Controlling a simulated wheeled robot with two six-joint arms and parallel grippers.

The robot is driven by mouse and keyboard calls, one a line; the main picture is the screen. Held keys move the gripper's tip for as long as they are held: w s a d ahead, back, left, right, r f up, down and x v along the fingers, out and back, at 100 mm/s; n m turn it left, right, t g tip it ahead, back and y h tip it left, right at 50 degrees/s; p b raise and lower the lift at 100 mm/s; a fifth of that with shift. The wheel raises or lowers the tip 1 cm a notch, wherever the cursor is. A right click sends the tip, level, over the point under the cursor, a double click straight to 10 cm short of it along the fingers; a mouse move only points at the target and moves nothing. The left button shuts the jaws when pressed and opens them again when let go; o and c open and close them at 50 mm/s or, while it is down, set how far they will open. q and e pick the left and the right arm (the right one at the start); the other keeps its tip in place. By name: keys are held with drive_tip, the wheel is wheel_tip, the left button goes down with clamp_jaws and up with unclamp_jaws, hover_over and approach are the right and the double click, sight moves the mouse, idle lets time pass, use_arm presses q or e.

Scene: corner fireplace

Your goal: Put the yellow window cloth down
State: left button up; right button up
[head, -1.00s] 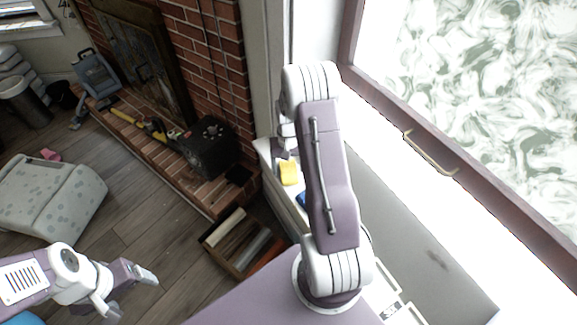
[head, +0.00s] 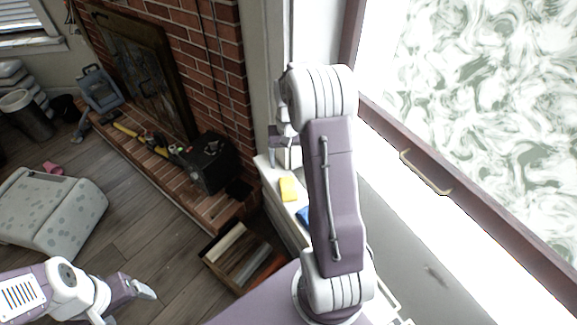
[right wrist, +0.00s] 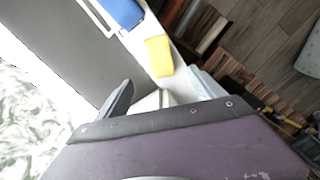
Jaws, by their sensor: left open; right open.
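The yellow window cloth (head: 289,189) lies on a narrow white ledge (head: 270,178) below the window in the head view. It also shows in the right wrist view (right wrist: 159,56), with nothing gripping it. My right gripper (head: 281,142) is open and empty, beyond the cloth in the head view and apart from it. My left gripper (head: 135,299) is open and empty at the lower left, over the floor and far from the cloth.
A blue item (head: 303,216) lies on the ledge beside the cloth. A wooden crate (head: 243,257) stands on the floor below. A black box (head: 209,162) sits on the brick hearth. The large window (head: 480,90) with a handle is at the right. A spotted grey-white seat (head: 50,212) stands left.

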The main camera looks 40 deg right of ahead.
drive_tip(key=s+a+n+t, duration=0.1)
drive_tip(key=s+a+n, duration=0.5)
drive_tip(key=s+a, duration=0.9)
use_arm(q)
wheel_tip(320, 180, up, 8)
drive_tip(key=p, duration=0.7)
drive_tip(key=shift+f, duration=0.25)
drive_tip(key=shift+o, duration=0.5)
drive_tip(key=shift+f, duration=0.4)
use_arm(e)
wheel_tip(320, 180, up, 6)
drive_tip(key=w+a, duration=0.1)
drive_tip(key=a, duration=0.1)
drive_tip(key=shift+w+a+r, duration=0.15)
drive_tip(key=shift+w+a, duration=0.1)
drive_tip(key=shift+w, duration=0.05)
